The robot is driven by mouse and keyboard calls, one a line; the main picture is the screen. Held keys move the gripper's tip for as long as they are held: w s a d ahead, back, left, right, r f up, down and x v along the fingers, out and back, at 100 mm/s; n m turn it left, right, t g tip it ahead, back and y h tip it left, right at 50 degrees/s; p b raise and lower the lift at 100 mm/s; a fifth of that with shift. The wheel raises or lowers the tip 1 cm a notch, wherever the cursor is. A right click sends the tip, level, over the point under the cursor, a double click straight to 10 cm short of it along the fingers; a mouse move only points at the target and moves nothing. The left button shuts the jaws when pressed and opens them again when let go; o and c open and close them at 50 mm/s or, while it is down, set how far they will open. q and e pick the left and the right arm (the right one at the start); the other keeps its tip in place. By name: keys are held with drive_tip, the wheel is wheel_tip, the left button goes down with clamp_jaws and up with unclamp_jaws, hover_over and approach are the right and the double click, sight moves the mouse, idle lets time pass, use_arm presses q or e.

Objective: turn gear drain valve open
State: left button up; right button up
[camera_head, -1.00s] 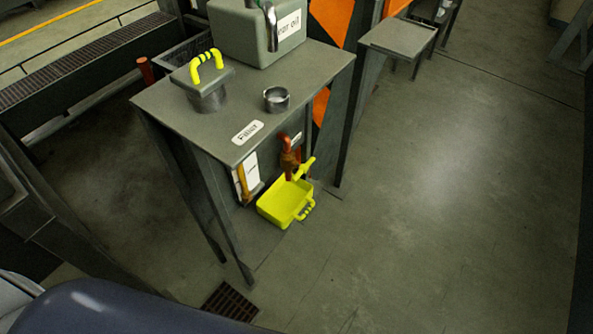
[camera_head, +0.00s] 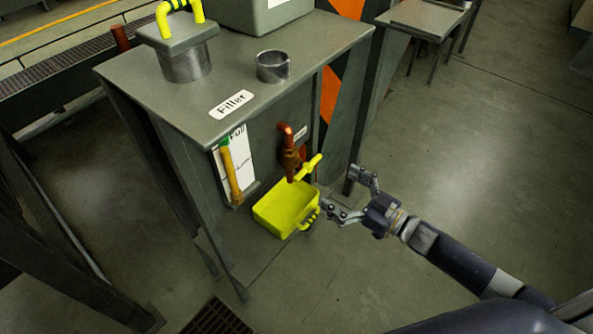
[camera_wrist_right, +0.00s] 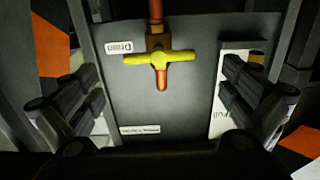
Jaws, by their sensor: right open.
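The drain valve is a copper pipe (camera_head: 289,152) with a yellow handle (camera_head: 308,168) on the front of the grey machine, below the tabletop. In the right wrist view the yellow handle (camera_wrist_right: 161,58) lies crosswise over the copper pipe (camera_wrist_right: 155,38), near a "Drain" label (camera_wrist_right: 118,47). My right gripper (camera_head: 345,197) is open and empty, to the right of the handle and apart from it. In the wrist view its fingers (camera_wrist_right: 160,98) stand wide on either side, with the handle between and beyond them. My left gripper is not in view.
A yellow tray (camera_head: 262,212) sits below the valve. A level gauge (camera_head: 231,172) marked "Full" is left of the valve. On the tabletop (camera_head: 180,103) are a lidded filler cap (camera_head: 186,64) and an open filler neck (camera_head: 272,66).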

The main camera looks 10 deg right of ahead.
sight(308, 169)
drive_tip(key=b+x, duration=0.1)
drive_tip(key=x, duration=0.8)
drive_tip(key=shift+w+a, duration=0.1)
drive_tip(key=shift+w, duration=0.15)
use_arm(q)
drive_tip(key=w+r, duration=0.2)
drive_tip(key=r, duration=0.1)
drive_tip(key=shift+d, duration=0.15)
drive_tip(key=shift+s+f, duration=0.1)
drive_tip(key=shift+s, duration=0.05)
use_arm(e)
drive_tip(key=c, duration=0.8)
